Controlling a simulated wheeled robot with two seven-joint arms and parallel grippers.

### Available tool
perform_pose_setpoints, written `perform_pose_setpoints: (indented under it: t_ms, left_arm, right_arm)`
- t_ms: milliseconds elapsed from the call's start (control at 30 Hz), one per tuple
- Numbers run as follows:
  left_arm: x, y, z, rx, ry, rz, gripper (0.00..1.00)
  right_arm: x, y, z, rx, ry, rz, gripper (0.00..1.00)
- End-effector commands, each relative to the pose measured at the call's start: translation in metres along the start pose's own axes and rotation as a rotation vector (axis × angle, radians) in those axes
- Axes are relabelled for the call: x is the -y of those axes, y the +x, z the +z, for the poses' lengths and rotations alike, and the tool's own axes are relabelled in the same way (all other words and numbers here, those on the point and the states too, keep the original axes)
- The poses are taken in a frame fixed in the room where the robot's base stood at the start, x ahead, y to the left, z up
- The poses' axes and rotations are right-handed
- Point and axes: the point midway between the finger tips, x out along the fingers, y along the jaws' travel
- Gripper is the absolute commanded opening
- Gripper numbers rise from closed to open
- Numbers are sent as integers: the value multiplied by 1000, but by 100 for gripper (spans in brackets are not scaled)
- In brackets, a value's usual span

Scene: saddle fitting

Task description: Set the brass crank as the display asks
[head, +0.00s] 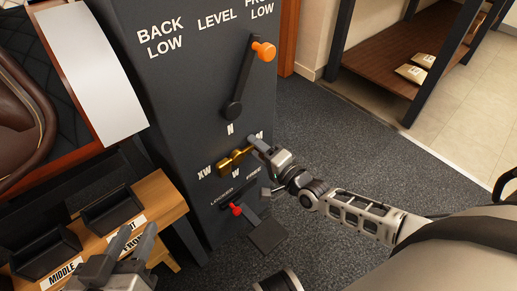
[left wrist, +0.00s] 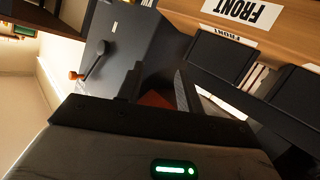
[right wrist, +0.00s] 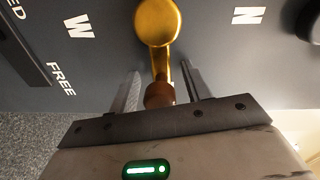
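The brass crank (head: 233,158) sits on the front of the dark grey column, among letter marks such as XW, W and N. In the right wrist view its round brass hub (right wrist: 158,22) is at the top, and its arm runs down to a brown knob (right wrist: 159,95). My right gripper (right wrist: 162,90) has its fingers on either side of the knob, with gaps visible on both sides. It also shows at the crank's right in the head view (head: 262,147). My left gripper (head: 130,243) is open and empty, low at the left near the wooden bench. No display reading is visible.
Above is a dark lever with an orange knob (head: 263,51), below BACK LOW and LEVEL labels. Below the crank is a red-knobbed lever (head: 236,209) marked LOCKED and FREE. Black bins (head: 112,207) stand on the wooden bench (head: 165,200). Carpet at right is clear.

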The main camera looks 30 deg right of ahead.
Motion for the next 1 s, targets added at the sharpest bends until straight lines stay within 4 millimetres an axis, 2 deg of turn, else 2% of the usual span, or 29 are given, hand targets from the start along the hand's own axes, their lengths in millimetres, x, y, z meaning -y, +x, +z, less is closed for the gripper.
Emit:
perform_pose_setpoints:
  t_ms: [167,267,367,700,800,1000]
  left_arm:
    - [0,0,-1,1,0,-1,36]
    - [0,-1,-3,8,3,-3,36]
    - [0,-2,-1,33,7,-9,36]
    - [11,2,11,128,-1,-44,36]
    - [14,3,15,149,-3,-53,36]
    - [16,3,23,183,-5,-58,36]
  right_arm:
    - [0,-4,0,0,0,2,48]
    - [0,-15,-1,-1,-1,3,48]
    - [1,-34,0,1,-1,5,48]
    - [1,-115,0,1,0,5,48]
    - [1,-134,0,1,-1,4,48]
    - [1,-155,0,1,0,1,48]
